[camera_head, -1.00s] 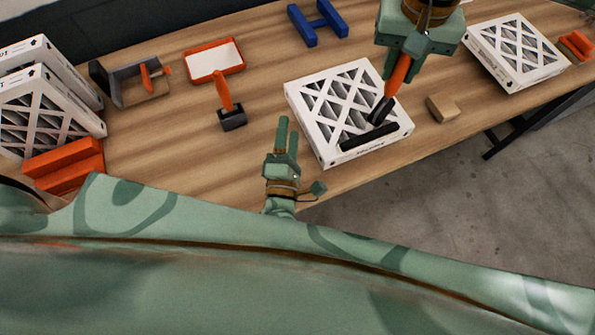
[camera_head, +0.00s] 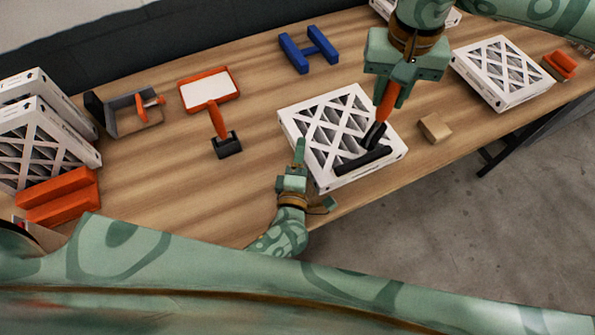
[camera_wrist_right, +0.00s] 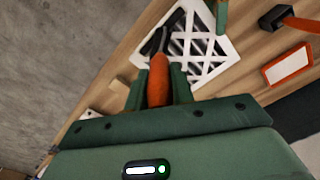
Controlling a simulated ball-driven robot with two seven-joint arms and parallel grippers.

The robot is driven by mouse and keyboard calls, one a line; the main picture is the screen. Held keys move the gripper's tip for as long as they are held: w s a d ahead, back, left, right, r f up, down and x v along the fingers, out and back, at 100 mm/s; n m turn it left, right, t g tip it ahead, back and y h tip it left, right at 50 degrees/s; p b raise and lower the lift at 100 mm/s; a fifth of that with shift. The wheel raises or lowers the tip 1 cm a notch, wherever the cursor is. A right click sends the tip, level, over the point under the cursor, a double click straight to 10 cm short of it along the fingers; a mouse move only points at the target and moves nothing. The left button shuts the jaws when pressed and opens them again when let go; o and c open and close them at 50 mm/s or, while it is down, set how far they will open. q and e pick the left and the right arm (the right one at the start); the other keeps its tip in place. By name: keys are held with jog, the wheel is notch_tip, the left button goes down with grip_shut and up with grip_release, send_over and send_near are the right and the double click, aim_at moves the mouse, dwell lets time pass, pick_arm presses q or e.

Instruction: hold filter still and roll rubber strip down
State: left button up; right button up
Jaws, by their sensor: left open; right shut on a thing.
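The white-framed filter (camera_head: 313,119) with a crisscross face lies flat on the table in the head view. My right gripper (camera_head: 386,92) is above the filter, shut on the orange handle of a roller (camera_head: 384,106). The roller's dark head is just over or on the strip; I cannot tell if it touches. The right wrist view also shows the handle (camera_wrist_right: 158,82) between the fingers and the filter (camera_wrist_right: 218,72). My left gripper (camera_head: 297,158) is open at the filter's left near side; contact is unclear.
An orange-handled tool (camera_head: 227,143) and an orange-framed tray (camera_head: 208,90) lie left of the filter. A cardboard block (camera_head: 434,128) and another filter (camera_head: 502,72) lie right. A blue H-shaped piece (camera_head: 308,50) lies behind. Boxed filters (camera_head: 45,125) stand far left.

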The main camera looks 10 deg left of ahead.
pick_arm(q)
jog(key=shift+w, duration=0.35)
jog(key=c, duration=1.1)
